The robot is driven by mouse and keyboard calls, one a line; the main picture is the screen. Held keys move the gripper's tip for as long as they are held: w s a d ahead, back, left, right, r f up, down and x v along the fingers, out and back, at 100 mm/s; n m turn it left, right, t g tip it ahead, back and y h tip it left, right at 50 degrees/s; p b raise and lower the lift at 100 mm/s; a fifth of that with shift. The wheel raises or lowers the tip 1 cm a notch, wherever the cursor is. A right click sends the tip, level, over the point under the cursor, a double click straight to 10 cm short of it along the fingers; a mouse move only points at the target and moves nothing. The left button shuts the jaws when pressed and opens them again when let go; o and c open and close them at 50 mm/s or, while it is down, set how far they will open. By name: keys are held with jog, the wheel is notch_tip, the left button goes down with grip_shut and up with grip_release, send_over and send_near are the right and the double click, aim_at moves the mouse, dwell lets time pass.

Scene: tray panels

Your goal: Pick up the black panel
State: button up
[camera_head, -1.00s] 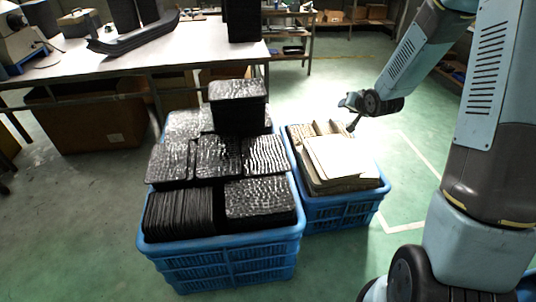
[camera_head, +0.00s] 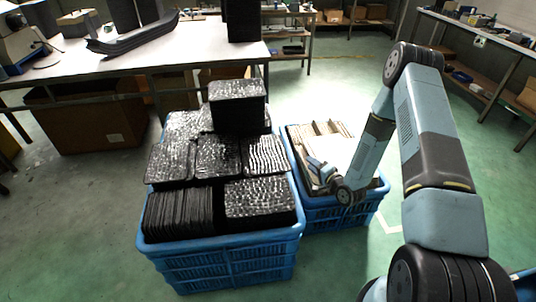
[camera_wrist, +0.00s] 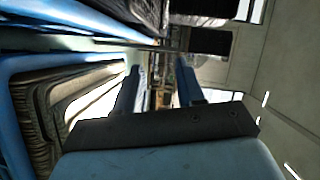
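Black panels lie in several stacks in the large blue crate (camera_head: 222,270) in the head view. One stack (camera_head: 238,90) stands higher than the others at the back. A front-right stack (camera_head: 260,198) shows a glossy, textured top, and panels at the front left (camera_head: 178,214) stand on edge. My gripper (camera_head: 312,164) is over the smaller crate, right of the black stacks and apart from them. In the wrist view its two fingers (camera_wrist: 158,82) are spread with nothing seen held between them. Dark stacks show at the top of that view.
The smaller blue crate (camera_head: 338,216) holds pale sheets (camera_head: 335,150), partly hidden by my arm. A workbench (camera_head: 150,58) with a long dark part stands behind at the left. Shelving is at the right. Green floor is clear at the front left.

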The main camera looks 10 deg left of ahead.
jog(key=s+f+m+t, duration=0.1)
jog(key=s+f+m, duration=0.2)
jog(key=s+f, duration=0.15)
jog(key=shift+y, duration=0.3)
jog(key=x, duration=1.4)
jog(key=shift+a+f, duration=0.1)
jog(key=shift+a, duration=0.3)
jog(key=shift+c, duration=0.3)
grip_shut()
